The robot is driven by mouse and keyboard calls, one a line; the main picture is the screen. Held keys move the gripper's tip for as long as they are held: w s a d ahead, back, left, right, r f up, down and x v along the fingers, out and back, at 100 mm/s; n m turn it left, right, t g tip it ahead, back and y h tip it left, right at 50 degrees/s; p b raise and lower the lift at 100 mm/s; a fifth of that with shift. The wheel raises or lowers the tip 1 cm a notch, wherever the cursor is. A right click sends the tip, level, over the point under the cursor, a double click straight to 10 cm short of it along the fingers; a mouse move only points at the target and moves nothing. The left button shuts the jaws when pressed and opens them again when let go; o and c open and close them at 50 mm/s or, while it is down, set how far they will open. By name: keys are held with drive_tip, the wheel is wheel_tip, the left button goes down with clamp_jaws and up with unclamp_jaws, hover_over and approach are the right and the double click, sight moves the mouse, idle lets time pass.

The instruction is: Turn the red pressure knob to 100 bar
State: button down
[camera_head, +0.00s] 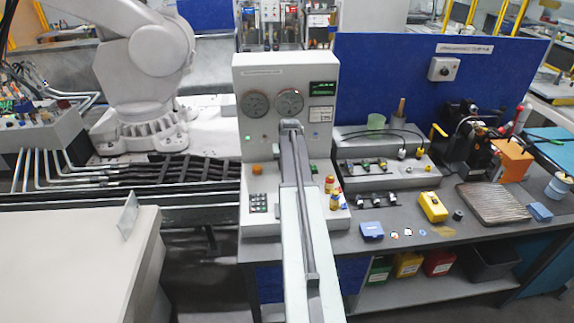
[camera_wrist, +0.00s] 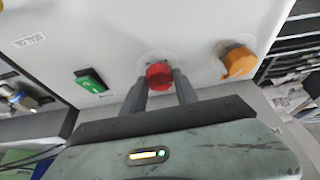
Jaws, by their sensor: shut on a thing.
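The red knob (camera_wrist: 159,73) sits on the front of the white control panel (camera_wrist: 110,35) in the wrist view. My gripper (camera_wrist: 160,83) has one finger on each side of it and is shut on it. In the head view my arm covers the knob and the gripper. The panel's grey-white housing (camera_head: 270,75) there carries two round gauges, a left one (camera_head: 255,104) and a right one (camera_head: 289,102), and a small display with green figures (camera_head: 322,88). The gauge readings and figures are too small to read.
An orange knob (camera_wrist: 238,62) is to the right of the red one in the wrist view, and a green switch (camera_wrist: 90,81) to the left. Red-and-yellow parts (camera_head: 334,198) stand beside my arm. A yellow box (camera_head: 433,207) is on the workbench. A large white robot arm (camera_head: 150,60) stands left.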

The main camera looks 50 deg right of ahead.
drive_tip(key=m+g, duration=0.1)
drive_tip(key=m, duration=0.1)
drive_tip(key=m+h, duration=0.1)
drive_tip(key=m, duration=0.2)
drive_tip(key=shift+w+a+g, duration=0.1)
drive_tip(key=shift+w+g, duration=0.05)
drive_tip(key=shift+g, duration=0.25)
drive_tip(key=shift+m+g, duration=0.4)
drive_tip(key=shift+m, duration=1)
drive_tip(key=shift+h, duration=0.3)
drive_tip(key=c, duration=0.9)
unclamp_jaws()
drive_tip(key=shift+c, duration=0.2)
drive_tip(key=p+v, duration=0.7)
drive_tip(key=shift+a+r, duration=0.2)
drive_tip(key=shift+r, duration=0.15)
